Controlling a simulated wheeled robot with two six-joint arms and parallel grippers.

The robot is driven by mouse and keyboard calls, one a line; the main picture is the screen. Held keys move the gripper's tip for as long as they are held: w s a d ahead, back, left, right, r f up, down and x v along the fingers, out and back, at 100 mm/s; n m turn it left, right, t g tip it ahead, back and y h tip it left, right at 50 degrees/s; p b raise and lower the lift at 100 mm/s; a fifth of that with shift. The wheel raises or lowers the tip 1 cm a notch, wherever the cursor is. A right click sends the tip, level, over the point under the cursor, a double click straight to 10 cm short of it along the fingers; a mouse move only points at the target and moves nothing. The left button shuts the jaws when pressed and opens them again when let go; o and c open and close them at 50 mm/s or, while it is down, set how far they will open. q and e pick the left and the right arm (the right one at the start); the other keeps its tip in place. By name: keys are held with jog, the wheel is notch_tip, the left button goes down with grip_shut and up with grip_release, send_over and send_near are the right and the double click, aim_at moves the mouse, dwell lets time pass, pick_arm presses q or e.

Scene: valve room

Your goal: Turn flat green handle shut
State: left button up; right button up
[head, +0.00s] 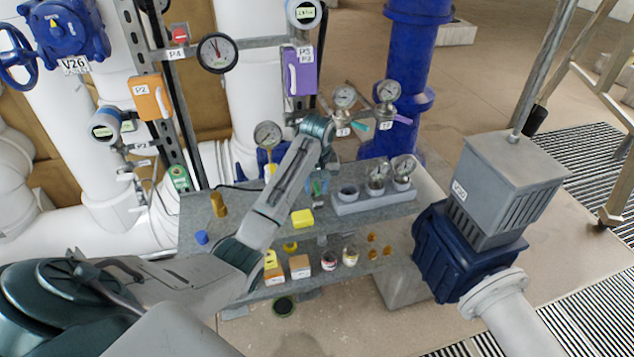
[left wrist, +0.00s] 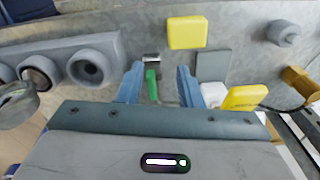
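My left gripper (head: 318,184) hangs over the grey shelf, partly hidden behind my forearm in the head view. In the left wrist view its two blue fingers (left wrist: 160,84) stand apart. A narrow green piece with a metal end, which looks like the flat green handle (left wrist: 152,84), lies between them, nearer the left finger. There is a gap on both sides and no clear grip. In the head view another flat blue-green handle (head: 357,126) sits under a gauge, beside a purple one (head: 402,119). My right gripper is in neither view.
The shelf (head: 240,203) holds a grey gauge block (head: 372,203), a yellow block (head: 302,218) and a brass fitting (head: 218,204). Pipes and gauges stand behind. A grey-and-blue motor unit (head: 500,195) stands to the right.

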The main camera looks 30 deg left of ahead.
aim_at(317, 186)
pick_arm(q)
jog(key=w+a+r+n, duration=0.2)
jog(key=w+a+r, duration=0.15)
jog(key=r, duration=0.35)
jog(key=shift+h, duration=0.3)
jog(key=f+p, duration=0.1)
jog(key=f, duration=0.2)
jog(key=f+p, duration=0.1)
jog(key=f, duration=0.2)
jog(key=w+f+p, duration=0.1)
jog(key=f, duration=0.2)
jog(key=shift+d+f, duration=0.35)
jog(key=shift+f+p, duration=0.3)
jog(key=shift+f, duration=0.3)
grip_shut()
